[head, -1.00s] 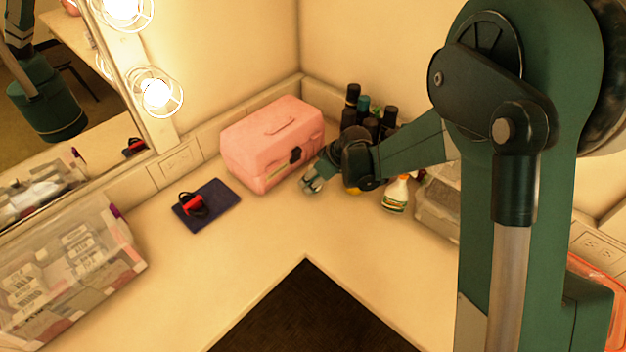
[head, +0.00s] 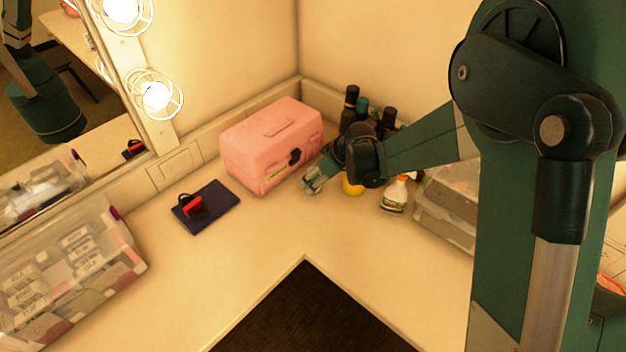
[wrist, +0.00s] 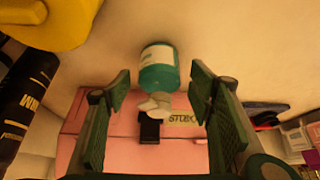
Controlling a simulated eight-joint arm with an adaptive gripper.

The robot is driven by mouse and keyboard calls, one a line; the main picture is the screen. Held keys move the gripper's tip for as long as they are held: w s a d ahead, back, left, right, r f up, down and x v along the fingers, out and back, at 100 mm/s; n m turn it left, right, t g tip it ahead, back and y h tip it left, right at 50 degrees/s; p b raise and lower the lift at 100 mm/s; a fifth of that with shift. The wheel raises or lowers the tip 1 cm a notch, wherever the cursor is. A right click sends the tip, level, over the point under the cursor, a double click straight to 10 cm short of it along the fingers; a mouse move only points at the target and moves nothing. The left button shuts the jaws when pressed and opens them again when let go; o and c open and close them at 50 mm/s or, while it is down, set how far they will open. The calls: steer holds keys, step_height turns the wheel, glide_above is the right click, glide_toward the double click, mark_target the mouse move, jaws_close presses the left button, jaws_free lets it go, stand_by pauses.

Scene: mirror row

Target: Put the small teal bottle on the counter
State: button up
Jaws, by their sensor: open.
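The small teal bottle (wrist: 158,76) has a pale label and a whitish cap. It shows in the wrist view against the light counter, with its cap end toward the pink case (wrist: 120,130). My gripper (wrist: 160,88) is open, with one finger on each side of the bottle in the picture; I see no contact. In the head view my gripper (head: 312,181) is low over the counter (head: 275,232), close to the front of the pink case (head: 262,145). I cannot make out the small bottle in that view.
A yellow object (head: 352,186), a spray bottle (head: 395,195) and a clear bin (head: 447,210) are right of my gripper. Several dark bottles (head: 350,105) stand behind. A dark blue pad (head: 215,204) and a clear box (head: 75,270) lie left. The front counter is clear.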

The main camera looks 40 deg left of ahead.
steer(key=p+v, duration=0.1)
steer(key=v, duration=0.8)
stand_by(0.8)
steer(key=w+d+r+m+t+h+p, duration=0.1)
steer(key=w+d+r+m+t, duration=0.15)
steer(key=d+r, duration=0.65)
steer(key=w+d+r+m+t+p, duration=0.1)
steer(key=w+d+r+m, duration=0.25)
steer(key=d, duration=1.05)
steer(key=w+d+r+m+t+h+p, duration=0.1)
steer(key=w+d+r+m+t, duration=0.15)
steer(key=d+r, duration=0.65)
steer(key=s+d+r+m+h+p, duration=0.1)
steer(key=s+d+r+m, duration=0.15)
steer(key=d, duration=0.55)
steer(key=s+d+r+m+p, duration=0.1)
steer(key=s+d+r, duration=0.15)
steer(key=d, duration=0.45)
steer(key=s+d+r+m+h+p, duration=0.1)
steer(key=s+d+m, duration=0.15)
steer(key=d, duration=0.55)
steer(key=s+d+r+m+t+h+p, duration=0.1)
steer(key=s+d+m+h+p, duration=0.1)
steer(key=s+d, duration=1)
steer(key=shift+s+d+m+t+p, duration=0.4)
steer(key=shift+d+m+p, duration=0.2)
steer(key=shift+d+m, duration=0.5)
